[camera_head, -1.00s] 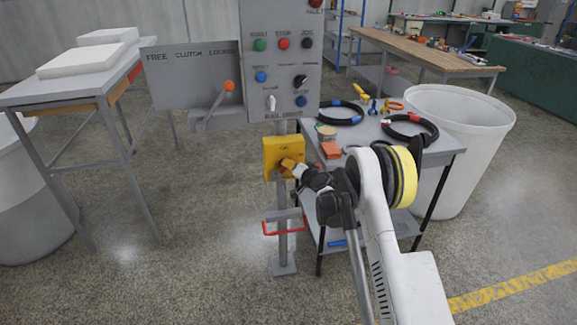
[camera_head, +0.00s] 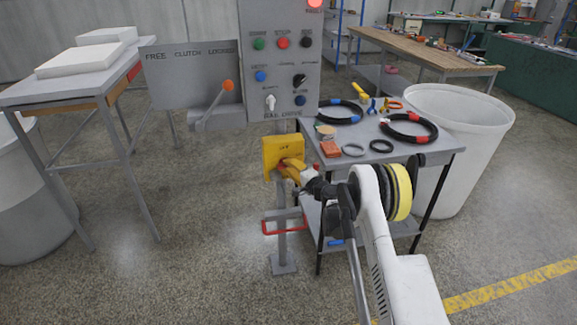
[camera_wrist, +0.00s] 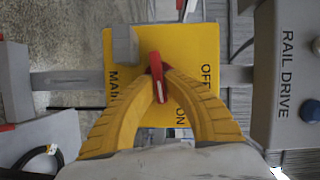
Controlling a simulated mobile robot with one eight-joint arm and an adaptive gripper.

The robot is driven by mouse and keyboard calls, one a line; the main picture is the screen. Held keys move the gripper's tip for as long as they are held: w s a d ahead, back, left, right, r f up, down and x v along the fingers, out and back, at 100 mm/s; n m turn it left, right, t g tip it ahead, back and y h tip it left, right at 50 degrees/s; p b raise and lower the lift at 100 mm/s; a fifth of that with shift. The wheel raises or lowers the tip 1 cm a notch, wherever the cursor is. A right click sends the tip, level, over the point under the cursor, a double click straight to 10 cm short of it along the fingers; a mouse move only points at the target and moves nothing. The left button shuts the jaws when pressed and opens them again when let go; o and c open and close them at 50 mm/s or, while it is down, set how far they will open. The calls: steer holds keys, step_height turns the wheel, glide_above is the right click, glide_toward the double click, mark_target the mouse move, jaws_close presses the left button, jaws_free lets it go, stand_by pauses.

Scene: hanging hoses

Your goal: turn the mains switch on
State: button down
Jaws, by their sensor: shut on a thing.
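The mains switch is a red handle (camera_wrist: 157,77) on a yellow box (camera_wrist: 130,47) marked MAIN, OFF and ON. The yellow box (camera_head: 269,157) also shows in the head view, on a grey post below the control panel. My gripper (camera_wrist: 160,82) has its two yellow fingers closed around the red handle, one on each side. In the wrist view the handle runs nearly straight down the picture, with its end between the fingers. In the head view my gripper (camera_head: 292,171) is at the front of the box and hides most of the handle.
The grey control panel (camera_head: 279,88) stands above the box, with a lit red lamp (camera_head: 315,4) at its top. An orange-knobbed lever (camera_head: 228,86) is left of it. A cart with hoses (camera_head: 408,128) stands right, beside a white bin (camera_head: 470,150). A red bar (camera_head: 284,231) is below.

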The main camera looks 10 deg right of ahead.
steer(key=shift+f+m, duration=0.1)
steer(key=shift+m, duration=0.6)
steer(key=c, duration=1.5)
jaws_free()
steer(key=shift+o, duration=0.2)
steer(key=v, duration=1.2)
steer(key=shift+f, duration=0.3)
